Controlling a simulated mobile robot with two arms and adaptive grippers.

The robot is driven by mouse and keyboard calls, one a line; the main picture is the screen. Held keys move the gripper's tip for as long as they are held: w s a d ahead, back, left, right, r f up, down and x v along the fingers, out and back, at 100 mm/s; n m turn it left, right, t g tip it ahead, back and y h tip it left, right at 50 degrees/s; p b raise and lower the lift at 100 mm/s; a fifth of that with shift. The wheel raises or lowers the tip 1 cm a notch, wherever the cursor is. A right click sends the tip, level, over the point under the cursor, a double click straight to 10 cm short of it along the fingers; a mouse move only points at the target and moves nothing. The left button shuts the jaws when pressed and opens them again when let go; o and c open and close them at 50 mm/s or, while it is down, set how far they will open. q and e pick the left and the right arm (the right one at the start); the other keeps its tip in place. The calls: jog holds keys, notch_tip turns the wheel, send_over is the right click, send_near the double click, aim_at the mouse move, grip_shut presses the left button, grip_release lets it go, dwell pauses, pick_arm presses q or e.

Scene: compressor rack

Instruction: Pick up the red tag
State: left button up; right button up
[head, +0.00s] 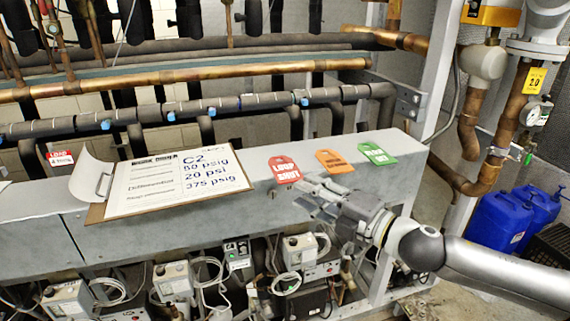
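The red tag (284,170) lies flat on the grey ledge of the rack, right of the clipboard. An orange tag (334,161) and a green tag (377,153) lie in a row to its right. My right gripper (303,194) reaches in from the right, its fingertips pointing left, just below and right of the red tag in the picture. Its fingers look spread apart with nothing between them. Whether it touches the ledge is unclear. My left gripper is out of view.
A clipboard (175,181) with a written sheet lies on the ledge (35,215) to the left. Pipes (190,76) run behind the ledge. Pressure switches and wires (298,250) sit below its front edge. Blue jugs (500,222) stand at the right. A metal post (437,70) rises right of the tags.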

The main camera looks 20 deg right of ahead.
aim_at(285, 171)
jog(key=p+x, duration=0.3)
jog(key=x, duration=0.2)
jog(key=shift+a, duration=0.1)
jog(key=shift+s, duration=0.1)
jog(key=shift+c, duration=0.7)
grip_shut()
